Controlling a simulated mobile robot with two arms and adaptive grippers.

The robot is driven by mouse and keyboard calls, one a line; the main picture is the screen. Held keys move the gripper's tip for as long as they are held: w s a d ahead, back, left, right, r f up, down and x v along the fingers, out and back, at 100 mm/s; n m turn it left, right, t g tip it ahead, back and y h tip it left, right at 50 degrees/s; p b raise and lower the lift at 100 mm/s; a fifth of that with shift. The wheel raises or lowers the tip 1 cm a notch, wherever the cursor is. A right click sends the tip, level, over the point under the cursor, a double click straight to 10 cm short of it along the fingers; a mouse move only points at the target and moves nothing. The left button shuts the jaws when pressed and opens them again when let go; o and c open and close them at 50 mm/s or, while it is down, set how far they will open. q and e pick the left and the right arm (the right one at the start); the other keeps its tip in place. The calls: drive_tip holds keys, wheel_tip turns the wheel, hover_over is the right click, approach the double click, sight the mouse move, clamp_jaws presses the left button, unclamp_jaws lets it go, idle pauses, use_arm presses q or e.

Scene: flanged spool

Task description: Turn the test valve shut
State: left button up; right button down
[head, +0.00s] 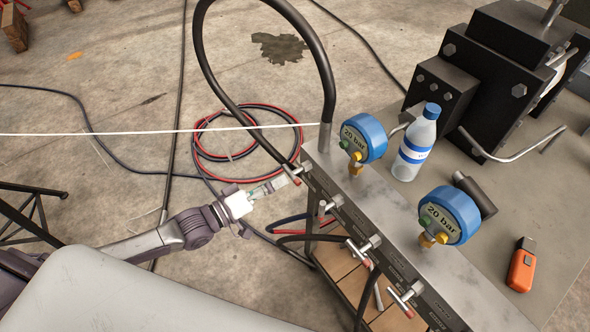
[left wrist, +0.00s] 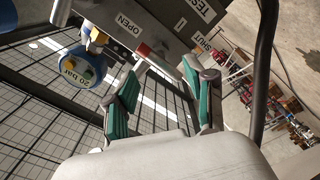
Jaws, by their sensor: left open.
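The metal manifold (head: 345,205) carries a row of small valves along its side. The test valve's handle (head: 292,170) is at its far left end, with a red tip. In the left wrist view the handle (left wrist: 153,58) shows with its red part below the OPEN label (left wrist: 129,25); the SHUT label (left wrist: 202,40) is to the right, beside a partly cut-off TEST label (left wrist: 196,9). My left gripper (head: 280,184) is open just in front of the handle. In the wrist view its green-padded fingers (left wrist: 160,75) stand either side of the handle's lower end; contact cannot be told. My right gripper is not in view.
Two blue gauges, one near (head: 363,138) and one farther right (head: 450,215), read 20 bar. A bottle (head: 414,145), an orange device (head: 521,268) and a black machine (head: 485,75) stand on the bench. A black hose (head: 318,50) arches over the manifold's left end. Cables lie on the floor.

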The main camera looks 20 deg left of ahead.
sight(295, 171)
use_arm(q)
drive_tip(key=x, duration=0.6)
drive_tip(key=shift+c, duration=0.4)
